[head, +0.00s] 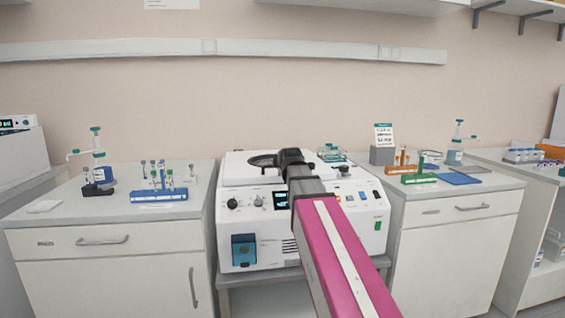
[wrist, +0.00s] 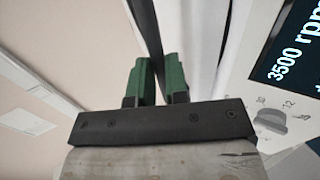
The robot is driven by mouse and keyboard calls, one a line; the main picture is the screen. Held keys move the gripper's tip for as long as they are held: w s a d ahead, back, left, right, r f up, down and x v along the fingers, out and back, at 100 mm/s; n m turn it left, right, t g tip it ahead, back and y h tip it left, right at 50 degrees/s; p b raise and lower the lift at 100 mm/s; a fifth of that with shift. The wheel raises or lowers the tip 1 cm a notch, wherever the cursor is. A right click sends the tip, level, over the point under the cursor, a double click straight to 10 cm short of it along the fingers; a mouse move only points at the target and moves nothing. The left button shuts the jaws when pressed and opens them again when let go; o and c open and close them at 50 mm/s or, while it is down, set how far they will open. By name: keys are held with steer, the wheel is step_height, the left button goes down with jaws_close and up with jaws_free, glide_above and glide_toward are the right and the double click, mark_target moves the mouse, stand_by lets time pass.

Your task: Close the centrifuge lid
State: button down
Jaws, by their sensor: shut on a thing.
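The centrifuge (head: 258,222) is a white box with knobs, a small display and a blue square on its front. Its white lid (head: 235,158) lies at the top, with a dark rounded shape partly visible behind my arm; I cannot tell how far the lid stands open. My gripper (head: 286,156) is at the top front of the centrifuge, its fingertips hidden in the head view. In the wrist view its green fingers (wrist: 158,80) are shut on a thin dark edge beside a white strip, seemingly part of the lid. The control panel (wrist: 275,90) reading "3500 rpm" is close on the right.
A left cabinet (head: 100,240) carries a blue tube rack (head: 158,196) and a dispenser bottle (head: 97,145). A right cabinet (head: 450,250) carries orange and green racks, a sign and a blue mat (head: 450,178). A wall rail runs behind.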

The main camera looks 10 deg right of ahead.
steer(key=shift+s+f, duration=0.25)
steer(key=shift+f, duration=0.55)
steer(key=c, duration=1.1)
jaws_free()
steer(key=shift+w, duration=0.1)
steer(key=shift+r, duration=0.15)
steer(key=v, duration=1)
steer(key=shift+s+r, duration=0.3)
